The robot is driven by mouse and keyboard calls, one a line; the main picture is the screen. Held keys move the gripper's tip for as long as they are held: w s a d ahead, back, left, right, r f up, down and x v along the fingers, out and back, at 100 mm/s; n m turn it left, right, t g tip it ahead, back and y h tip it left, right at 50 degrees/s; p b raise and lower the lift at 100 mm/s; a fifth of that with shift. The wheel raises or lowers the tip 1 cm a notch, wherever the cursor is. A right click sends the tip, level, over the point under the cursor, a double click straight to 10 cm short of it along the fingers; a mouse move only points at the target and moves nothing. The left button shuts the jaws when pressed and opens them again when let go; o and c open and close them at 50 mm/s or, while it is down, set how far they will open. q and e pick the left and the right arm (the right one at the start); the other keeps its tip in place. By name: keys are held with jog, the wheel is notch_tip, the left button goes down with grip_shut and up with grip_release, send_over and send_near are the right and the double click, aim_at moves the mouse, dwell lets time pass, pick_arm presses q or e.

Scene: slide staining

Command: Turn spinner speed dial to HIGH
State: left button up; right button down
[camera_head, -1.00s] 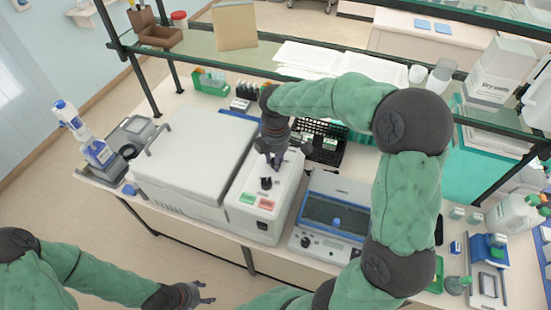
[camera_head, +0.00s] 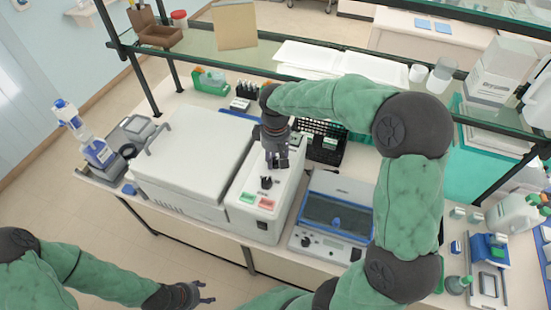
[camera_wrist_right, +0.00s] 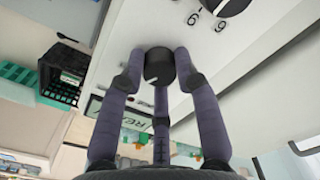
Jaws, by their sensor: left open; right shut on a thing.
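The spinner (camera_head: 195,150) is a white machine with a wide lid and a sloped control panel (camera_head: 277,190). My right gripper (camera_head: 277,165) is over the rear of this panel. In the right wrist view, its fingers (camera_wrist_right: 158,75) are closed around a black dial (camera_wrist_right: 158,65) with a white pointer mark. That dial is hidden under the gripper in the head view, and its speed labels cannot be read. A second black dial (camera_head: 266,182) is nearer the front; its 6 and 9 marks show in the wrist view. My left gripper (camera_head: 200,296) is open and empty, low in front of the bench.
Green and red buttons (camera_head: 266,202) and a black switch sit at the panel's front. A blue-windowed device (camera_head: 335,215) stands to the right. A black basket (camera_head: 325,140) is behind the panel. A glass shelf (camera_head: 340,75) crosses above the bench's back.

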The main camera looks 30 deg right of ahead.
aim_at(276, 160)
jog(key=shift+m, duration=1.5)
jog(key=c, duration=0.9)
grip_release()
notch_tip(276, 160, up, 12)
